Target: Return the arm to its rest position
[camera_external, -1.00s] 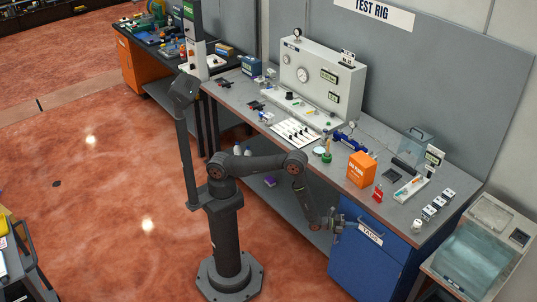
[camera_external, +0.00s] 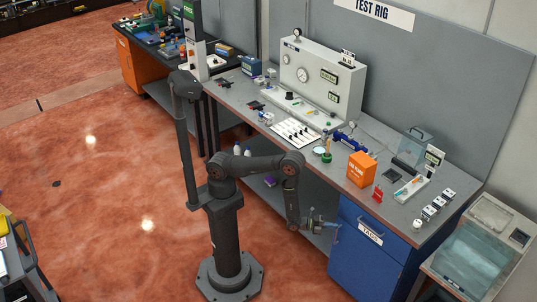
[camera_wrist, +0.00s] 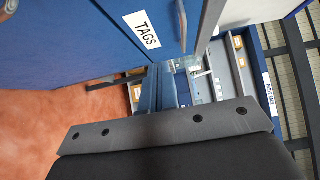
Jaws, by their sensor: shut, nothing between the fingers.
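My gripper (camera_external: 335,227) is shut and empty. In the external view it hangs low in front of the bench, beside the left edge of the blue cabinet (camera_external: 366,262), pointing right. My upper arm reaches level from the column, and my forearm hangs nearly straight down. The wrist view shows the dark bolted gripper mount across the bottom. The blue cabinet front with its "TAGS" label (camera_wrist: 142,29) fills the upper left there. Whether the fingertips touch the cabinet cannot be told.
The test rig bench (camera_external: 235,96) runs behind my arm, with an orange box (camera_external: 361,169), a white tray (camera_external: 411,188) and small parts on top. A lower shelf (camera_external: 321,238) lies behind my gripper. A clear-lidded bin (camera_external: 474,262) stands right. Open floor (camera_external: 110,200) lies left.

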